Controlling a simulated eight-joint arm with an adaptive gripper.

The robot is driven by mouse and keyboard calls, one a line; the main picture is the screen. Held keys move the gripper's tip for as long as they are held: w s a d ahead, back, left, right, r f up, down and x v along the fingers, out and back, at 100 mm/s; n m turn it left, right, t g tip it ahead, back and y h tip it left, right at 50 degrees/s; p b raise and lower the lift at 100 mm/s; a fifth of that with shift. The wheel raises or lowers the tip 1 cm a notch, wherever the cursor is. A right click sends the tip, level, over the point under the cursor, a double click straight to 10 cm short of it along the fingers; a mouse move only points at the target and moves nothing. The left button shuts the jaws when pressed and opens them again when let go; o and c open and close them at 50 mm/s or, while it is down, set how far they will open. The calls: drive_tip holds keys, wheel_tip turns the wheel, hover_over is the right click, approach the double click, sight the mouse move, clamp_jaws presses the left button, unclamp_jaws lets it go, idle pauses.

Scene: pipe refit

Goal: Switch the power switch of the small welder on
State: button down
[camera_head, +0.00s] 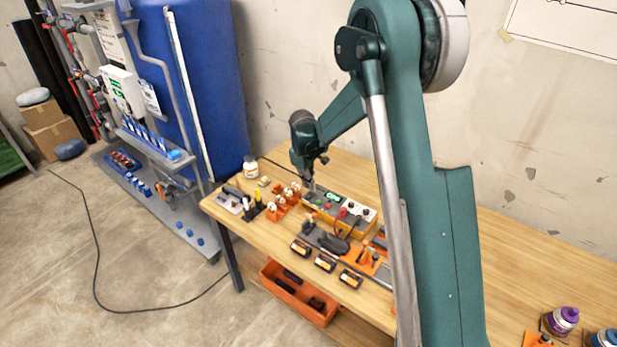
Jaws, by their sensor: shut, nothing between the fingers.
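What appears to be the small welder (366,229) is a yellow-orange box with a pale control panel on top, on the wooden workbench. Its panel carries small green, red, dark and white parts. I cannot tell which of them is the power switch or how it is set. My gripper (311,187) is shut and empty, pointing down at the left end of this box. Its tips are small here, and I cannot tell whether they touch the panel. My arm covers part of the bench to the right of the box.
On the workbench (490,245), orange holders (279,209) and a white bottle (251,167) stand left of the box. Several dark-and-orange blocks (325,263) line the front edge. Purple (562,320) and blue cans stand at the right. An orange crate (298,301) is below.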

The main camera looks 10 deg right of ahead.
sight(311, 194)
drive_tip(key=shift+w+d+f, duration=0.1)
drive_tip(key=shift+f, duration=0.8)
drive_tip(key=shift+w+d+f, duration=0.1)
drive_tip(key=shift+f, duration=0.8)
drive_tip(key=shift+f, duration=0.15)
